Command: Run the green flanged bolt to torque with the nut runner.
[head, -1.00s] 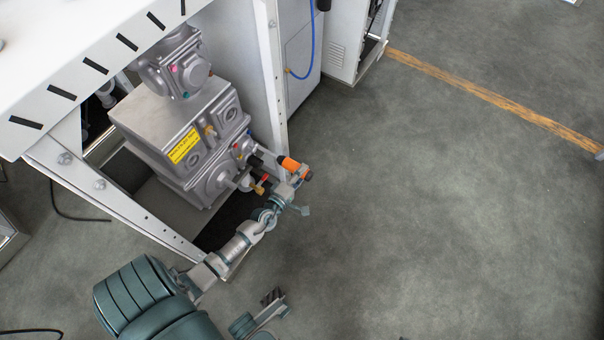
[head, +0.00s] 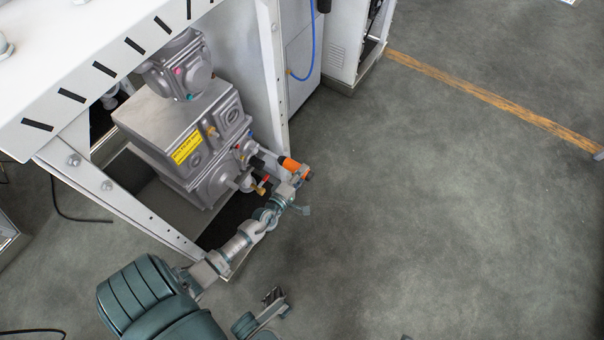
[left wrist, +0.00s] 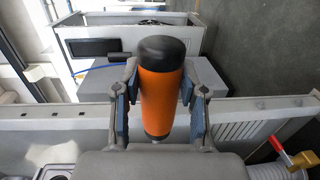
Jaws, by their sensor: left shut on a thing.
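The orange nut runner (head: 290,164) with black ends is held by my left gripper (head: 299,177), beside the right side of the grey machine (head: 172,112). In the left wrist view the nut runner (left wrist: 162,95) stands between both fingers of my left gripper (left wrist: 160,84), which are shut on it. A small green spot (head: 190,97) on the machine's upper housing may be the green flanged bolt; it is too small to be sure. The tool's working end is hard to make out. Another gripper-like part (head: 272,297), likely my right gripper, shows at the bottom; its jaw state is unclear.
A white frame post (head: 273,75) stands behind the nut runner, and a slanted white rail (head: 120,205) lies left of my arm. A brass valve with a red handle (head: 265,180) is close to the gripper. The grey floor (head: 430,200) on the right is clear.

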